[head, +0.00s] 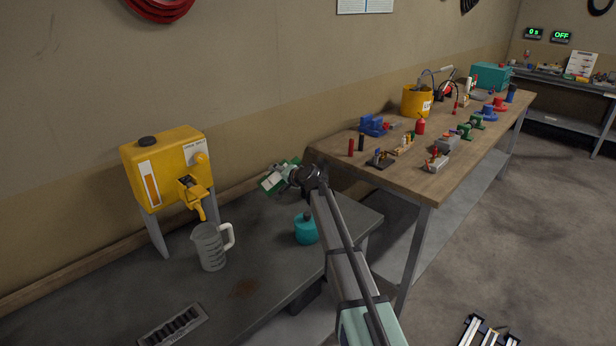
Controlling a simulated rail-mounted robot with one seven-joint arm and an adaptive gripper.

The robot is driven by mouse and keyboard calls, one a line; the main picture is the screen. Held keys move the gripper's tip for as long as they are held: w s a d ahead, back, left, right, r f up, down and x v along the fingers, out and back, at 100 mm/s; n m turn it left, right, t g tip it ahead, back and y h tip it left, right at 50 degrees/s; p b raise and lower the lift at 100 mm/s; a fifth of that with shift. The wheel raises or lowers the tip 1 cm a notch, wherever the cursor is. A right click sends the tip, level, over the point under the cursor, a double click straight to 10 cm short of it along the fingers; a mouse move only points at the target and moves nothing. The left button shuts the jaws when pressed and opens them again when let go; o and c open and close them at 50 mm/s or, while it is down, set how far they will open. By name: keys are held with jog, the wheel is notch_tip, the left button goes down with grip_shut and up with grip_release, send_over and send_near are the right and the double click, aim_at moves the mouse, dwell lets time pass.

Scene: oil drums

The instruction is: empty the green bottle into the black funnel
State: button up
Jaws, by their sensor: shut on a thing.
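My gripper (292,176) is shut on a green bottle with a white label (271,183). It holds the bottle tilted in the air above the back of the grey bench. The bottle's mouth is hard to make out, and the gripper covers part of the bottle. No black funnel can be clearly made out. A black round piece (148,141) sits on top of the yellow tank (165,160), left of the gripper, but I cannot tell whether it is a cap or a funnel.
A clear measuring jug (211,248) stands below the tank's tap (194,191). A teal container (306,231) stands on the grey bench (262,262), beside my arm. A drain grate (173,326) lies at the front. The wooden table (440,186) at right holds several small items and a yellow bucket (416,101).

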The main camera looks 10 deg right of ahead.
aim_at(283, 163)
jog(key=shift+a+r+m+y, duration=0.1)
jog(key=shift+r+m+y, duration=0.2)
jog(key=shift+s+a+m+y+p, duration=0.1)
jog(key=shift+a+m+y+p, duration=0.15)
jog(key=shift+m+y, duration=0.3)
dwell(0.9)
jog(key=shift+w+d+r+m+y+b, duration=0.2)
jog(key=shift+d+r+m+y+b, duration=0.15)
jog(key=shift+d+r+m+b, duration=0.3)
dwell(0.4)
jog(key=shift+d+m+y+b, duration=0.1)
jog(key=shift+m+y+b, duration=0.35)
jog(key=shift+b, duration=0.35)
dwell(0.3)
jog(key=shift+w+d+r+m+t+y+b, duration=0.1)
jog(key=shift+d+r+m+t+y+b, duration=0.1)
jog(key=shift+r+m+y+b, duration=0.4)
jog(key=shift+w+d+r+m+t+y+b, duration=0.15)
jog(key=shift+d+r+m+y, duration=0.1)
jog(key=shift+r+m, duration=0.55)
dwell(1.2)
jog(key=shift+d+m+y+b, duration=0.35)
jog(key=shift+m+y+b, duration=0.05)
jog(key=shift+m+b, duration=0.4)
dwell(0.7)
